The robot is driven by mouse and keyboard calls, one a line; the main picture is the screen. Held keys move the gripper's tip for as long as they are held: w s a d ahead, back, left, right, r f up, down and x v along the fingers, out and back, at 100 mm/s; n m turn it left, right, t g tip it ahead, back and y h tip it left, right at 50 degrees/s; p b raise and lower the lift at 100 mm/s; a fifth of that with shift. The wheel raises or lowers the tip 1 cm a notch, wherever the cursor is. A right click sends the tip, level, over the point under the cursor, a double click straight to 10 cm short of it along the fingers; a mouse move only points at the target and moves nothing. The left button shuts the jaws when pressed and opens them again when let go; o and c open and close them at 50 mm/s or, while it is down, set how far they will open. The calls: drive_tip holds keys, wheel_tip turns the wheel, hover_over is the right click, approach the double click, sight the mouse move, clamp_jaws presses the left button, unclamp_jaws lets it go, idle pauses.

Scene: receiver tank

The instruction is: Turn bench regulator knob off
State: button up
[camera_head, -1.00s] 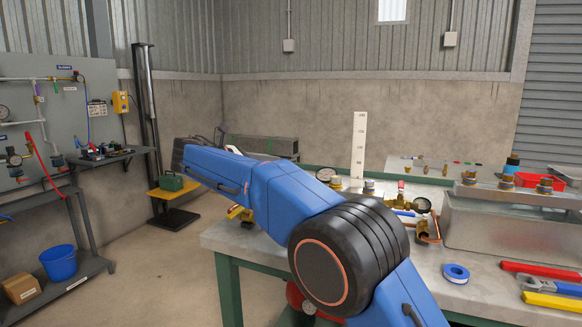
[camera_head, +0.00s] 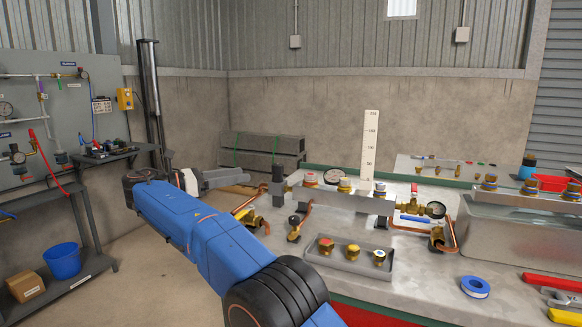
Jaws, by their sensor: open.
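My gripper (camera_head: 232,178), at the end of my blue arm, is over the far left part of the bench. It is seen small and from behind, with its jaws open and no object visible between them. Just to its right, a dark upright cylinder with a black top (camera_head: 277,178) stands at the left end of a grey manifold bar. A second black-topped fitting with a blue body (camera_head: 528,167) stands at the right, behind the tank. I cannot tell for certain which carries the regulator knob. No knob marking can be read. The gripper appears apart from both.
A white scale (camera_head: 370,145) stands at the back. Open floor lies left.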

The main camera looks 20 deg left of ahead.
sight(278, 169)
drive_tip(key=x, duration=1.7)
drive_tip(key=shift+w, duration=0.45)
drive_tip(key=shift+d, duration=0.1)
drive_tip(key=c, duration=1.1)
